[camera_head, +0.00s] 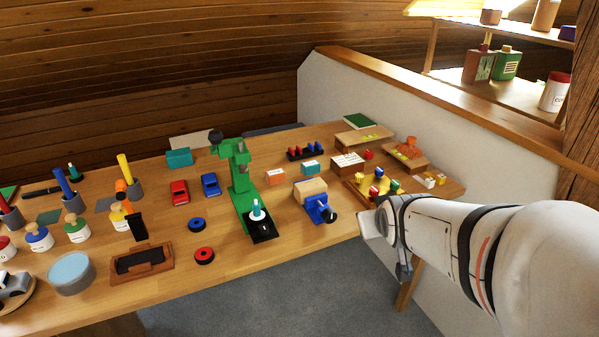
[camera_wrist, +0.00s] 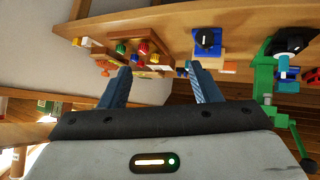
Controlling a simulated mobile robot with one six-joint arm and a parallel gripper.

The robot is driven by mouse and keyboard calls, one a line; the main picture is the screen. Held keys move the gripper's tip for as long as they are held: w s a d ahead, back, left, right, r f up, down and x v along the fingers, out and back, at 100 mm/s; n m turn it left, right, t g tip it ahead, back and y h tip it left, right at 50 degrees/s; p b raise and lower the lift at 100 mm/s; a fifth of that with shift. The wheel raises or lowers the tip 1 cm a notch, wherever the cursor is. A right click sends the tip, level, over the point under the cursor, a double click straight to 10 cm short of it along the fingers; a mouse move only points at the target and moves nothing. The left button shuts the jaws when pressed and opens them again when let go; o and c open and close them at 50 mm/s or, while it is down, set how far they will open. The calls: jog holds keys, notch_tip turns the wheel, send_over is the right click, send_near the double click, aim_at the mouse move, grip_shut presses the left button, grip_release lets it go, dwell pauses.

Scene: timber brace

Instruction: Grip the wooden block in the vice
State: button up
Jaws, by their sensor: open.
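The blue vice (camera_head: 318,208), with a black knob at its front, stands near the front edge of the wooden table, right of the green machine. A pale wooden block (camera_head: 310,187) shows directly behind its blue part; whether the jaws touch it cannot be told. In the wrist view the vice (camera_wrist: 208,40) is at the upper right, with part of the block (camera_wrist: 211,62) below it in the picture. My gripper (camera_wrist: 160,76) is open and empty, with its two blue-grey fingers apart. It is off the table's front edge, to the right of the vice and clear of it.
The green machine (camera_head: 239,180) stands close left of the vice. A wooden tray (camera_head: 358,195) with coloured pieces lies close to the right. Toy cars, rings and pots crowd the left of the table (camera_head: 300,238).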

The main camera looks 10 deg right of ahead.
jog(key=w+f+n+t+y+b, duration=0.2)
jog(key=w+f+t+b, duration=0.25)
jog(key=f+b, duration=0.35)
jog(key=n+t+y+b, duration=0.3)
jog(key=y+b, duration=0.2)
jog(key=b, duration=0.4)
send_near(331, 218)
jog(key=shift+n+y, duration=0.3)
jog(key=p+x, duration=0.1)
jog(key=x, duration=0.6)
jog(key=shift+w+d+f, duration=0.1)
jog(key=shift+w+f, duration=0.05)
jog(key=shift+w, duration=0.55)
